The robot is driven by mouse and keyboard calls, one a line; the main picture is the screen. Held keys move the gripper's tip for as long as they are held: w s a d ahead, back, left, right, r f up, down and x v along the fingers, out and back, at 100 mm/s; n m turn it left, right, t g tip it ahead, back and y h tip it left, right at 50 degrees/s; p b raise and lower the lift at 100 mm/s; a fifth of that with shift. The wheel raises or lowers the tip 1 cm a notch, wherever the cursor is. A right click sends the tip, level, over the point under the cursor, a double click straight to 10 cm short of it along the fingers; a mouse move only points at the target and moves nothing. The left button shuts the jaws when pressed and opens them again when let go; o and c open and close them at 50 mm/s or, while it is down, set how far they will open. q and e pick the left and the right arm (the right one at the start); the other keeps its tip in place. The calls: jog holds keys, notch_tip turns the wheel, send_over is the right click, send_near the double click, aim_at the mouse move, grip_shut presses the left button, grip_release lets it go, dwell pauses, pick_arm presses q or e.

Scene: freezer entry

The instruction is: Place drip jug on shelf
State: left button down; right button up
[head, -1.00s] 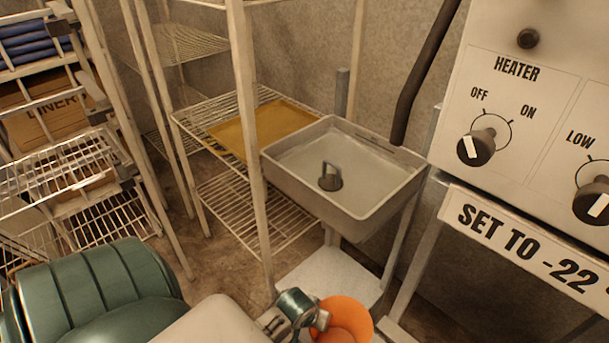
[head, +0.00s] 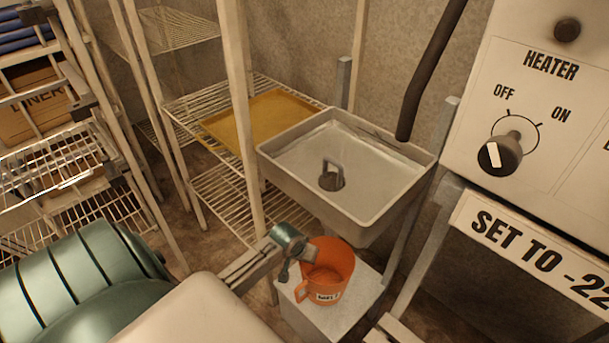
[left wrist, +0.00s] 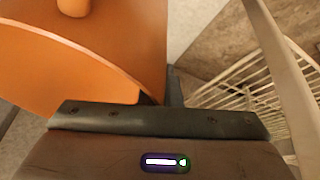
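The orange drip jug (head: 335,284) has a small white label and its open top faces up toward the head camera. My left gripper (head: 303,254) reaches in from the left and is shut on the jug at its near left side, beside the handle. In the left wrist view the jug (left wrist: 90,60) fills the upper left, close against the gripper (left wrist: 165,97); one finger is hidden. The jug shows over a pale block, and I cannot tell whether it touches it. Wire shelves (head: 222,200) stand behind to the left. My right gripper is out of view.
A grey sink (head: 395,203) stands just behind the jug. A yellow tray (head: 262,118) lies on the upper wire shelf. A shelf post (head: 240,110) rises between my arm and the shelves. A heater panel (head: 550,110) is at the right. The lower wire shelf looks clear.

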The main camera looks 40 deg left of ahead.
pick_arm(q)
jog(key=shift+w+a, duration=0.15)
jog(key=shift+w, duration=0.05)
notch_tip(320, 180, down, 4)
jog(key=shift+r+b, duration=0.25)
jog(key=shift+b, duration=0.15)
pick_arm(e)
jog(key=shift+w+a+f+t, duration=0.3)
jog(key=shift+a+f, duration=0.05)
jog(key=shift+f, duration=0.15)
pick_arm(q)
jog(key=c, duration=1.6)
grip_release()
jog(key=shift+f, duration=0.1)
